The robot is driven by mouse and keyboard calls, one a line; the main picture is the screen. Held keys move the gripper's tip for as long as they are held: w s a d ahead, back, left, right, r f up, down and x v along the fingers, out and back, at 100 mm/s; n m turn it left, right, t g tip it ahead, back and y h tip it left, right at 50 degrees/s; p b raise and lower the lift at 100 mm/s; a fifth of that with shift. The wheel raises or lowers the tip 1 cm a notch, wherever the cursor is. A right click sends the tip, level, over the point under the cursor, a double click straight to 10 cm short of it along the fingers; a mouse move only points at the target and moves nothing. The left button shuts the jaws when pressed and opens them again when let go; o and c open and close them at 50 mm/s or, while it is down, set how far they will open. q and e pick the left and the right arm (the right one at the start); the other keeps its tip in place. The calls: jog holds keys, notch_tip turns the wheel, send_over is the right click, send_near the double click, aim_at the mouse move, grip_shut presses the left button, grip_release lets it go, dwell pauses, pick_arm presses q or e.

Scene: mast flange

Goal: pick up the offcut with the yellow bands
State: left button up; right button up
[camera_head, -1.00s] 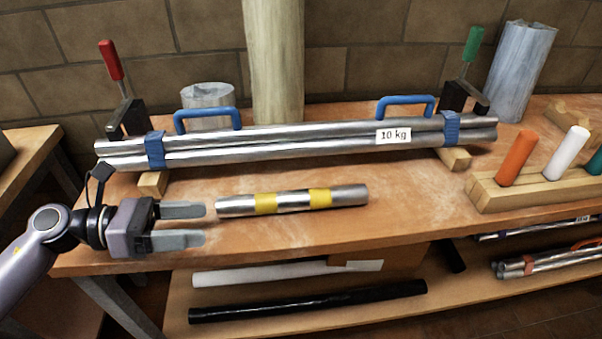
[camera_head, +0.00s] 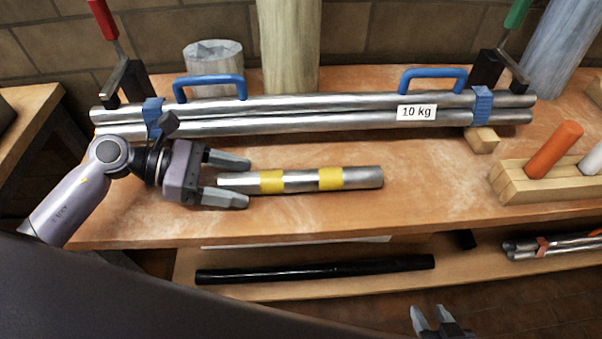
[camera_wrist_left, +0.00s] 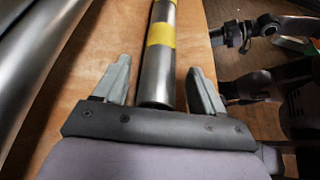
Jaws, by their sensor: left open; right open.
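The offcut (camera_head: 300,181) is a short steel tube with two yellow bands, lying on the bench top. My left gripper (camera_head: 236,181) is open at the tube's left end, with one finger on each side of it in the head view. In the left wrist view the offcut (camera_wrist_left: 158,75) runs away from the palm between the open fingers of the left gripper (camera_wrist_left: 160,85); its near end is close to the palm. My right gripper (camera_head: 433,320) is open and empty at the bottom of the head view, low and away from the bench top.
Behind the offcut lies a long tube bundle (camera_head: 330,108) with blue handles, blue straps and a "10 kg" label. A wooden block (camera_head: 545,180) with coloured pegs stands at right. A black tube (camera_head: 315,269) lies on the lower shelf.

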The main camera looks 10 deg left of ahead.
pick_arm(q)
jog(key=shift+w+d+f, duration=0.1)
jog(key=shift+d, duration=0.15)
jog(key=c, duration=1.2)
jog(key=shift+o, duration=0.2)
notch_tip(320, 180, up, 20)
